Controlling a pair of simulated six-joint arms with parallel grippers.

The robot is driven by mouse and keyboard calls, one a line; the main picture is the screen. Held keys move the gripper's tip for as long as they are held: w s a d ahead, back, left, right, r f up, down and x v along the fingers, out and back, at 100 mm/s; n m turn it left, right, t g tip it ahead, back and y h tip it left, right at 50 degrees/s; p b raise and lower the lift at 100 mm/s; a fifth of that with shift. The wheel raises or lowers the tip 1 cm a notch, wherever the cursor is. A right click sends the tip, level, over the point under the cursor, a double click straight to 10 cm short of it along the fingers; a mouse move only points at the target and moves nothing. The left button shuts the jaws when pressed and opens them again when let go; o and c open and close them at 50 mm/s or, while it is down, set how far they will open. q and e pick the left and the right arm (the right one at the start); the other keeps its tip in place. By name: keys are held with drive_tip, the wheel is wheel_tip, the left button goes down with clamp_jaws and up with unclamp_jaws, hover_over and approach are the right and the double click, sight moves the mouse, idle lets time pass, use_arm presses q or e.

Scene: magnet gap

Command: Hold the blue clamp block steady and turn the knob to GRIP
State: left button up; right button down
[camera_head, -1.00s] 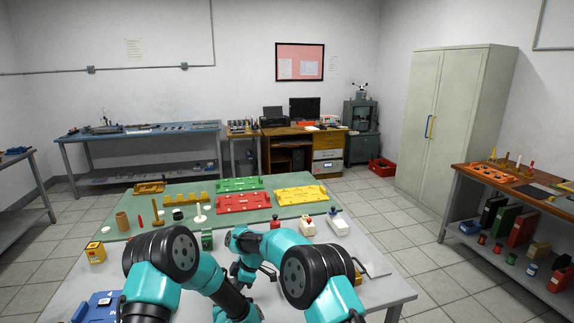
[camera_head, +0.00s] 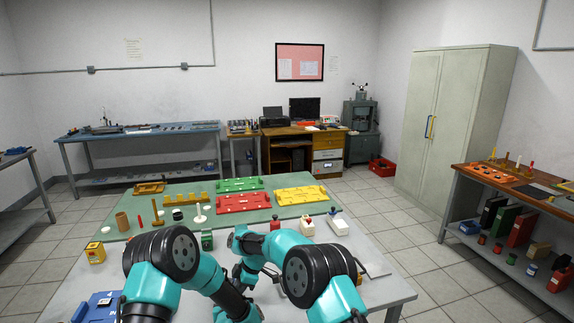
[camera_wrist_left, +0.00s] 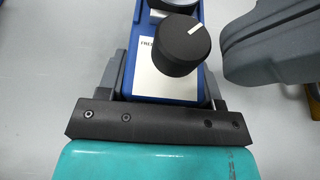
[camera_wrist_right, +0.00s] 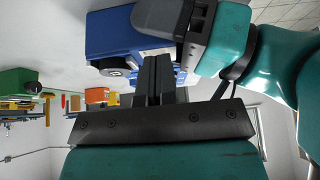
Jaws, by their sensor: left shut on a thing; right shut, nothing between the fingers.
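The blue clamp block (camera_wrist_left: 180,83) lies between the fingers of my left gripper (camera_wrist_left: 166,75), which is shut on its sides. On the block is a round black knob (camera_wrist_left: 182,46) with a white pointer line toward the upper right. A white label with "FREE" (camera_wrist_left: 146,45) is at the knob's left; any GRIP mark is hidden. In the right wrist view the block (camera_wrist_right: 112,35) is just beyond my right gripper (camera_wrist_right: 153,62), which is shut and empty, its fingertips close to the block. I cannot tell whether they touch it. In the head view my arms hide the block and both grippers.
A green mat (camera_head: 170,190) holds red (camera_head: 243,203), yellow (camera_head: 300,195) and green trays (camera_head: 240,184). A yellow tin (camera_head: 95,252) and a blue item (camera_head: 98,306) are at the left. Small bottles (camera_head: 306,225) stand beyond my right arm. The table's right front is mostly clear.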

wheel_tip(320, 180, up, 6)
drive_tip(key=shift+r, duration=0.2)
idle(0.4)
drive_tip(key=shift+w, duration=0.1)
use_arm(q)
drive_tip(key=o, duration=1.1)
drive_tip(key=shift+s, duration=0.1)
drive_tip(key=v, duration=1.2)
